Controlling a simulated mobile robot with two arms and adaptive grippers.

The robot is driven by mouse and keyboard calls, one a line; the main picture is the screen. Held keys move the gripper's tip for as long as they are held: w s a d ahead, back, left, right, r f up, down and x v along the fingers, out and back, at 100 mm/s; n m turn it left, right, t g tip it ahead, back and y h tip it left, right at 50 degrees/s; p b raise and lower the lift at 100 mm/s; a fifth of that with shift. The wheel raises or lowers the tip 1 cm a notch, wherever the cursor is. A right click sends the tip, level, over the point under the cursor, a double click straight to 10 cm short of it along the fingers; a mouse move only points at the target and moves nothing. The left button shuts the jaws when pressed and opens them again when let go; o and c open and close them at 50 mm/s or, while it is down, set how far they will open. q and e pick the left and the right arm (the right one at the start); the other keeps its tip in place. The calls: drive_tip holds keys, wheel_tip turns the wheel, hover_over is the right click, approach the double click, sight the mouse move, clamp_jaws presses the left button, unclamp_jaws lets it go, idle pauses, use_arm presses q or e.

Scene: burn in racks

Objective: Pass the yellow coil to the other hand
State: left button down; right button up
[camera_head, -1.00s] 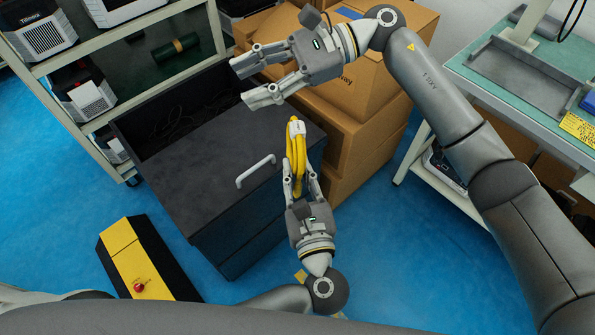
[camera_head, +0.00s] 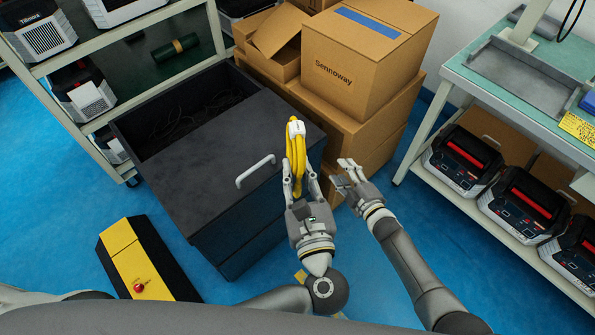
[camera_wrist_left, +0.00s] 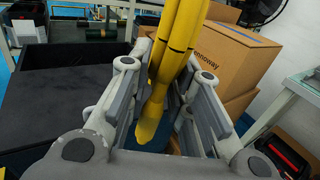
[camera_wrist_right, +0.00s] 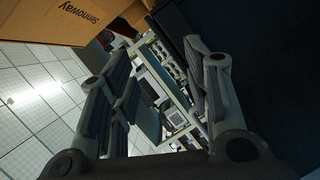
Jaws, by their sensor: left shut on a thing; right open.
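The yellow coil (camera_head: 297,158) is a long looped bundle with a white band at its top end. My left gripper (camera_head: 300,182) is shut on its lower part and holds it upright beside the dark drawer cabinet. The coil also shows between the fingers in the left wrist view (camera_wrist_left: 178,60). My right gripper (camera_head: 345,172) is open and empty, to the right of the coil and apart from it. In the right wrist view its fingers (camera_wrist_right: 160,75) are spread with nothing between them; the coil is not seen there.
The dark cabinet (camera_head: 200,150) with an open top drawer of dark cables stands left of the coil. Cardboard boxes (camera_head: 365,60) are stacked behind. A shelf (camera_head: 75,60) stands at left, a workbench (camera_head: 470,75) at right. A yellow and black block (camera_head: 135,260) lies on the blue floor.

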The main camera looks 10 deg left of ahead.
drive_tip(key=s+d+f+m+g+h, duration=0.3)
drive_tip(key=s+d+f+m, duration=0.25)
drive_tip(key=s+f, duration=0.55)
drive_tip(key=s+d+f+m+g+h, duration=0.25)
drive_tip(key=s+d+f+m, duration=0.3)
drive_tip(key=s+f, duration=0.55)
drive_tip(key=s+d+f+m+g+h, duration=0.1)
drive_tip(key=s+d+f+m+g, duration=0.1)
drive_tip(key=s, duration=0.7)
drive_tip(key=s+d+f+m+g+h, duration=0.1)
drive_tip(key=s+f, duration=0.3)
drive_tip(key=s, duration=0.6)
drive_tip(key=s+d+f+m+g+h, duration=0.1)
drive_tip(key=s+d+f+m+g, duration=0.1)
drive_tip(key=s, duration=0.7)
drive_tip(key=shift+s+d+f+m+g, duration=0.45)
drive_tip(key=shift+f+g, duration=0.25)
drive_tip(key=shift+g, duration=0.25)
